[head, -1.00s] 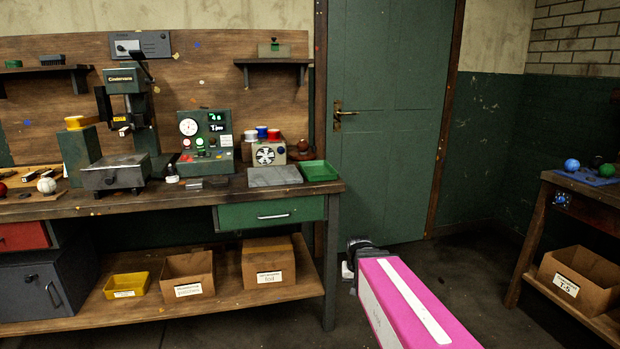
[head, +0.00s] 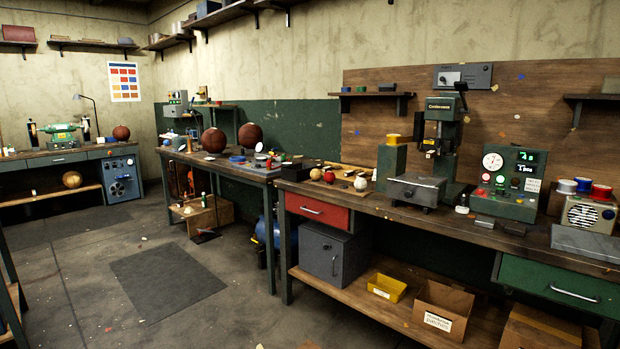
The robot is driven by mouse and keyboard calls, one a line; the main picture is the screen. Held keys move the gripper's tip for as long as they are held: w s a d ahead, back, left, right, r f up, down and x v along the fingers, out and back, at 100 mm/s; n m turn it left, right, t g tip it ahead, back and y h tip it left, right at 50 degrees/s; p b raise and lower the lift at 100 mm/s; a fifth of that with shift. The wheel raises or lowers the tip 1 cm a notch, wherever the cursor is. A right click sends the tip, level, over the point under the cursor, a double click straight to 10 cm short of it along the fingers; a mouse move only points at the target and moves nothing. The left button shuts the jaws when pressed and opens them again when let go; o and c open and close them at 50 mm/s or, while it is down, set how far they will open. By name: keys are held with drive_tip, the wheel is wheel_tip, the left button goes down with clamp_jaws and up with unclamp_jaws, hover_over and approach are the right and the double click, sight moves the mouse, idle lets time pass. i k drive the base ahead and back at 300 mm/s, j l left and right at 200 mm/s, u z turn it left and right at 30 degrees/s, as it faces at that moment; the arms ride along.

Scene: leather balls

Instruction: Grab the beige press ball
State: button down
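Three small balls sit in a row on the wooden workbench (head: 450,222), left of the green press (head: 440,140). The leftmost is a beige or tan ball (head: 316,174). A red ball (head: 329,177) is close beside it. A whitish ball (head: 361,184) is farther right, nearer the press. Which of the pale balls counts as the beige press ball is hard to tell at this size. My gripper is not in this view.
A dark box (head: 298,170) lies just left of the balls. A second bench (head: 225,164) with two large brown balls stands farther left. A red drawer (head: 318,210) is below the balls. Open floor with a dark mat (head: 168,280) fills the left.

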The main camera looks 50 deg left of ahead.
sight(315, 173)
drive_tip(key=i+j+u, duration=0.1)
drive_tip(key=u, duration=0.35)
drive_tip(key=i+u, duration=0.15)
drive_tip(key=u, duration=0.3)
drive_tip(key=k+u, duration=0.1)
drive_tip(key=u, duration=0.4)
drive_tip(key=k+j+u, duration=0.1)
drive_tip(key=u, duration=0.35)
drive_tip(key=j+u, duration=0.15)
drive_tip(key=u, duration=0.2)
drive_tip(key=i+l, duration=0.05)
